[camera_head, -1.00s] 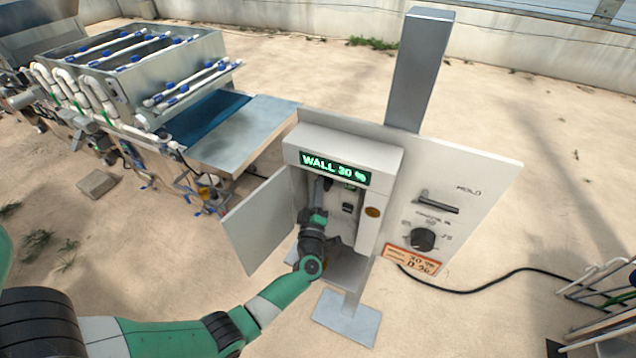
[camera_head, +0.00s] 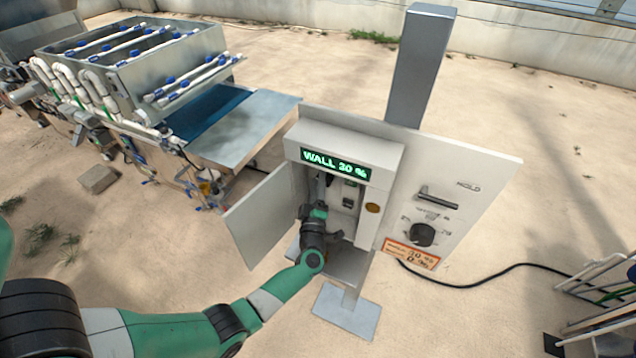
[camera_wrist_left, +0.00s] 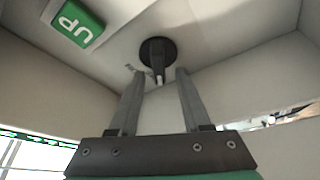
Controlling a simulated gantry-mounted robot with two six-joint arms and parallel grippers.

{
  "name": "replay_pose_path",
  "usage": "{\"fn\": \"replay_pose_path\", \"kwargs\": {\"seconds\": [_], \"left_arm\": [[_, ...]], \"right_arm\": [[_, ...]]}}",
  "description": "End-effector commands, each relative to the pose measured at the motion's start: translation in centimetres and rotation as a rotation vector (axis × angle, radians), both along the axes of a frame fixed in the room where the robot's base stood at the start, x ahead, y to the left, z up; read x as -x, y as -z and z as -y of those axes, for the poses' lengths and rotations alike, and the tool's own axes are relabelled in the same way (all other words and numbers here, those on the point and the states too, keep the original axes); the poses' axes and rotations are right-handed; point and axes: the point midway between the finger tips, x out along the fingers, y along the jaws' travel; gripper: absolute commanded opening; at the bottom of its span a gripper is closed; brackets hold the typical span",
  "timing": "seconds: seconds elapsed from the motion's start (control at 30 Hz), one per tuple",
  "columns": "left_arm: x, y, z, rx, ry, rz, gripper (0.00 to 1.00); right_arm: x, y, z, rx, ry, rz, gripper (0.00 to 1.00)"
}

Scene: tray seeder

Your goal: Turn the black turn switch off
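The black turn switch (camera_wrist_left: 157,53) is a round black disc with a narrow grip, set on a pale inner wall of the open control box. In the left wrist view my left gripper (camera_wrist_left: 158,78) is open. Its two fingers point at the switch, one to each side of the grip, with a gap between them. I cannot tell whether a finger touches it. In the head view my left arm reaches into the box (camera_head: 390,160), and its gripper (camera_head: 322,186) is partly hidden there. The switch itself is hidden in that view. My right gripper is not in view.
A green button marked UP (camera_wrist_left: 77,23) is beside the switch. The box display (camera_head: 335,165) reads WALL 30 %. The box door (camera_head: 258,222) hangs open at left. A black dial (camera_head: 423,235) and lever (camera_head: 438,198) are on the right panel. The seeder (camera_head: 170,85) stands at left.

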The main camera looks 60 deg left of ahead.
Motion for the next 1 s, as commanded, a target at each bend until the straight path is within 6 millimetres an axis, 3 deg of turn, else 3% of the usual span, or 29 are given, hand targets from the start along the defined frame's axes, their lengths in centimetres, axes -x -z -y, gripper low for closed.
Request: {"fn": "replay_pose_path", "kwargs": {"seconds": [0.27, 0.7, 1.0], "left_arm": [[0.2, 0.1, 0.5, -0.001, 0.002, -0.001, 0.47], [4.7, 1.8, 8.3, 0.000, 0.006, -0.002, 0.47], [5.8, 2.2, 9.9, 0.000, 0.000, -0.001, 0.47]], "right_arm": [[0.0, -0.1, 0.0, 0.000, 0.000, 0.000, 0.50], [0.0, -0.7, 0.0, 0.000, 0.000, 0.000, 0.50], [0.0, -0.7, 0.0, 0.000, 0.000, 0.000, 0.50]]}}
